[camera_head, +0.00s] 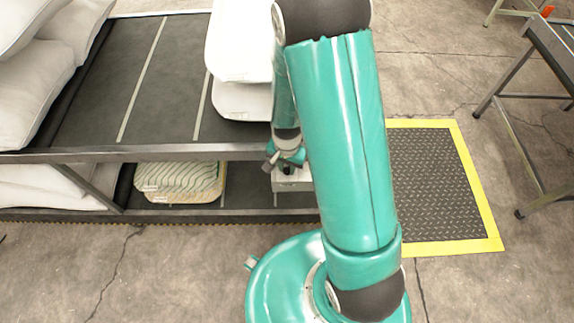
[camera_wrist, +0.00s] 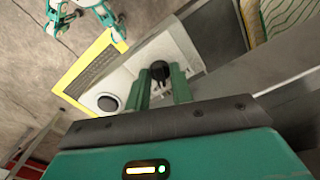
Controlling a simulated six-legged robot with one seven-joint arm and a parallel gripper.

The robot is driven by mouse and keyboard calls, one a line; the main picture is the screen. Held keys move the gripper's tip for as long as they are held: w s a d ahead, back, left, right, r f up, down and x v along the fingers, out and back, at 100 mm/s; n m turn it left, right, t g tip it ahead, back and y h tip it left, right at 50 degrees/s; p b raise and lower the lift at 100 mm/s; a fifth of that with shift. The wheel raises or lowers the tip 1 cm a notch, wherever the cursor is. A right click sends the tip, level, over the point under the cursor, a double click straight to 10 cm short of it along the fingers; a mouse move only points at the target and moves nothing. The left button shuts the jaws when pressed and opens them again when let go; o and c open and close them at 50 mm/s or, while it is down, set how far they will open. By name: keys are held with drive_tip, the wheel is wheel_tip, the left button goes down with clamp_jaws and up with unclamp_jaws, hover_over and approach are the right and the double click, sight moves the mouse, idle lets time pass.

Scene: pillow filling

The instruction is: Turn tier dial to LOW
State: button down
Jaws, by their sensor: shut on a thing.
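A light grey control box (camera_head: 294,181) sits on the lower shelf, partly hidden behind my arm. In the wrist view the box (camera_wrist: 124,78) carries a black knob (camera_wrist: 160,68), which I take for the tier dial, and a second dark round knob or button (camera_wrist: 107,103). My gripper (camera_wrist: 162,80) has its two green fingers on either side of the black knob and is shut on it. In the head view my gripper (camera_head: 285,158) is at the box, small and partly hidden by my arm. No dial marking can be read, so its setting cannot be told.
A metal rack (camera_head: 170,153) has a dark upper deck with white pillows (camera_head: 238,45) on it. Patterned pillows (camera_head: 180,180) lie on the lower shelf, left of the box. A yellow-edged floor mat (camera_head: 435,170) is to the right, beside a metal table (camera_head: 553,50).

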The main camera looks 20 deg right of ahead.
sight(287, 168)
drive_tip(key=n, duration=1.2)
drive_tip(key=shift+n, duration=0.3)
idle(0.3)
drive_tip(key=c, duration=1.2)
unclamp_jaws()
drive_tip(key=shift+r, duration=0.1)
wheel_tip(287, 168, up, 14)
